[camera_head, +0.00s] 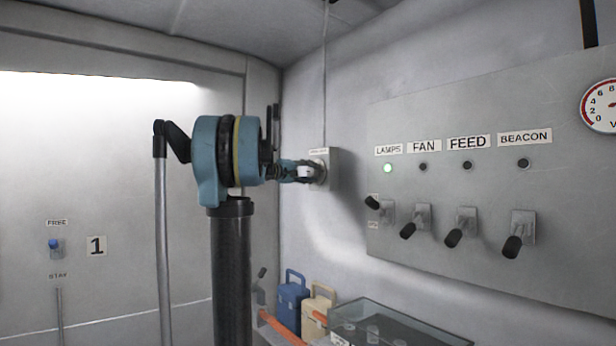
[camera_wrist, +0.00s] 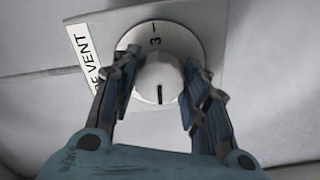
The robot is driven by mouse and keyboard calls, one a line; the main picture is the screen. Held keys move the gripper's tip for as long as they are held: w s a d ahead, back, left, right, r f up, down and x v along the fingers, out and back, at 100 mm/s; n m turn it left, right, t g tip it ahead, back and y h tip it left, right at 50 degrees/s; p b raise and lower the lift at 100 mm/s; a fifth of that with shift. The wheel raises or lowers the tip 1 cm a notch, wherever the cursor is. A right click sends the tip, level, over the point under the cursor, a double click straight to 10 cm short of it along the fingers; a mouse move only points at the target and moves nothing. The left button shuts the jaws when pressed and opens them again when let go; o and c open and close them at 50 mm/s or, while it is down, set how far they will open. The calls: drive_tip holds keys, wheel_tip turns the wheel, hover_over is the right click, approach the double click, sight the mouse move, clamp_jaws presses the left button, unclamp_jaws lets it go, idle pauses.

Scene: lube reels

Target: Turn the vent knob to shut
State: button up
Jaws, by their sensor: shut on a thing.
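The vent knob (camera_wrist: 159,82) is a round white knob with a dark pointer line, on a pale round dial with a "3" at its top in the wrist view. A label ending in "VENT" runs along the left of its plate. In the head view the knob (camera_head: 318,170) sits on a small grey box (camera_head: 333,168) on the wall and is partly hidden by the gripper. My gripper (camera_wrist: 160,85) has its fingers on both sides of the knob and is shut on it. The pointer line is toward the bottom of the wrist picture. Other dial marks are hidden.
Blue (camera_head: 292,297) and beige (camera_head: 317,306) containers and a dark-edged clear case (camera_head: 400,325) stand below. A gauge (camera_head: 602,105) is at upper right.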

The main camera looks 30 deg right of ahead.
drive_tip(key=shift+w+n, duration=0.15)
drive_tip(key=shift+n, duration=0.55)
drive_tip(key=o, duration=1)
drive_tip(key=shift+w+f, duration=0.1)
drive_tip(key=shift+o, duration=0.2)
drive_tip(key=shift+a, duration=0.1)
drive_tip(key=s+a, duration=0.1)
drive_tip(key=a, duration=1.1)
drive_tip(key=shift+d, duration=0.1)
